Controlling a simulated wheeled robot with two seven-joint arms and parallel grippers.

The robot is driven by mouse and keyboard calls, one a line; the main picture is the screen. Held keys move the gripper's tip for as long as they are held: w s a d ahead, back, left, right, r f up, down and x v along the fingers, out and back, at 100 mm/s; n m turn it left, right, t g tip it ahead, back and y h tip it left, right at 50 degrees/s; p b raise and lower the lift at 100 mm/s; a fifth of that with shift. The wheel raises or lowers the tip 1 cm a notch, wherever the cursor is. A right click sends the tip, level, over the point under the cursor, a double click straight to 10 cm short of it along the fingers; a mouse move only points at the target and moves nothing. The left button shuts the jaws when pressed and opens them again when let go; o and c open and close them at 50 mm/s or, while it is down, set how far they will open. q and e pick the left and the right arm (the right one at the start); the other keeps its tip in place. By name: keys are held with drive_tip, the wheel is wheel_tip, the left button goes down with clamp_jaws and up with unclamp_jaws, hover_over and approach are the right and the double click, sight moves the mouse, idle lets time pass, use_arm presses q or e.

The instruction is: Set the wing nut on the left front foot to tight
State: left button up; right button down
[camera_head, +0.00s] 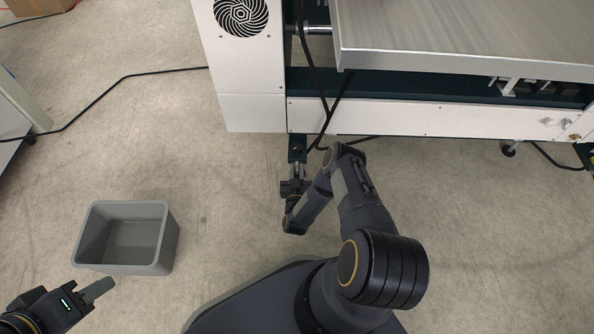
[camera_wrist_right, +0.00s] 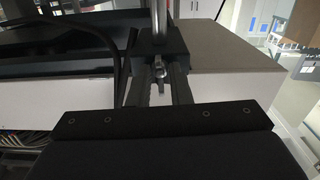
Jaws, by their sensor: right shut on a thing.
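The left front foot (camera_head: 297,152) is a dark bracket under the machine's white side, at the lower left of its frame. My right gripper (camera_head: 292,183) reaches it from the near side, low down. In the right wrist view the two dark fingers of my right gripper (camera_wrist_right: 157,92) point at the foot's dark block (camera_wrist_right: 160,46). A small grey metal wing nut (camera_wrist_right: 158,73) shows between the fingers, which are shut on it. How far it is turned cannot be told. My left gripper (camera_head: 98,289) is at the lower left, empty; its finger gap does not show clearly.
The white machine body (camera_head: 255,112) and its metal table (camera_head: 450,35) stand above and right of the foot. Black cables (camera_head: 322,120) hang beside it. A grey bin (camera_head: 165,240) stands on the floor near my left gripper. Open floor lies between.

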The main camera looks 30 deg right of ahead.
drive_tip(key=shift+m, duration=0.4)
drive_tip(key=c, duration=1.6)
unclamp_jaws()
drive_tip(key=p+v, duration=0.2)
drive_tip(key=v, duration=0.6)
drive_tip(key=shift+p, duration=0.35)
